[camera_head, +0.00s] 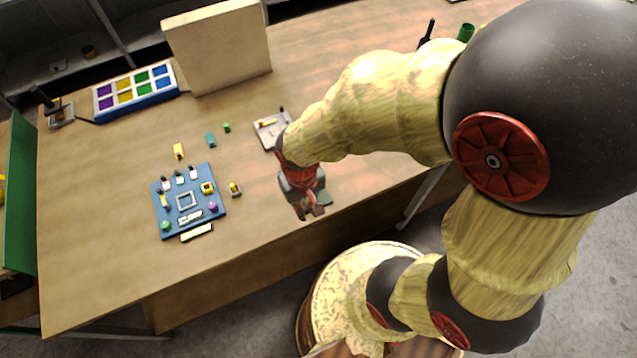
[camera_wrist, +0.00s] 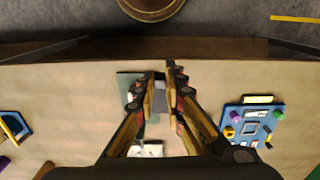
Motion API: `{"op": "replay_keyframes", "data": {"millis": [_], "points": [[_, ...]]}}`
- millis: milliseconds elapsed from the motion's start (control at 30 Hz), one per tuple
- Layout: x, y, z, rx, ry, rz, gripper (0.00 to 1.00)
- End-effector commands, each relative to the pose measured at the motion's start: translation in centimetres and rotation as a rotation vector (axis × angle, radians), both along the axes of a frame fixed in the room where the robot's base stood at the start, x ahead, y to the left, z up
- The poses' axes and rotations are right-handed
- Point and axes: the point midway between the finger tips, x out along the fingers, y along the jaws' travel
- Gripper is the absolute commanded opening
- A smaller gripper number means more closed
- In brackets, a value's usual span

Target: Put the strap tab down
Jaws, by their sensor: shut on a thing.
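My gripper (camera_head: 312,208) is over the table's near side, pointing down. In the wrist view its two fingers (camera_wrist: 165,75) are close together, with a small grey piece (camera_wrist: 160,100) between them. This piece looks like the strap tab, though the fingers hide much of it. A flat grey-green pad (camera_wrist: 125,86) lies under and beside the fingers; its edge also shows in the head view (camera_head: 325,198). I cannot tell whether the held piece touches the pad or hangs above it.
A blue board (camera_head: 160,212) with several small parts lies left of my gripper. A light grey plate (camera_head: 264,138) is behind it. A blue tray (camera_head: 137,106) with coloured compartments and a tan upright block (camera_head: 218,48) stand farther back. The table's front edge is close.

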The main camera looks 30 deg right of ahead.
Motion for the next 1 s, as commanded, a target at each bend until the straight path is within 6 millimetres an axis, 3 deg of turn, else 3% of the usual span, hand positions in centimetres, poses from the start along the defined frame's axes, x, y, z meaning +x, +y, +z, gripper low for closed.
{"op": "replay_keyframes", "data": {"millis": [167,600,800,1000], "points": [[-0.6,-0.4,-0.9,0.0,-0.001,-0.014,0.0],[7.3,-4.1,-4.7,0.0,0.002,-0.024,0.0],[9.7,-5.2,-8.0,0.0,0.003,-0.022,0.0],[11.1,-5.8,-9.8,0.0,0.001,-0.02,0.0]]}}
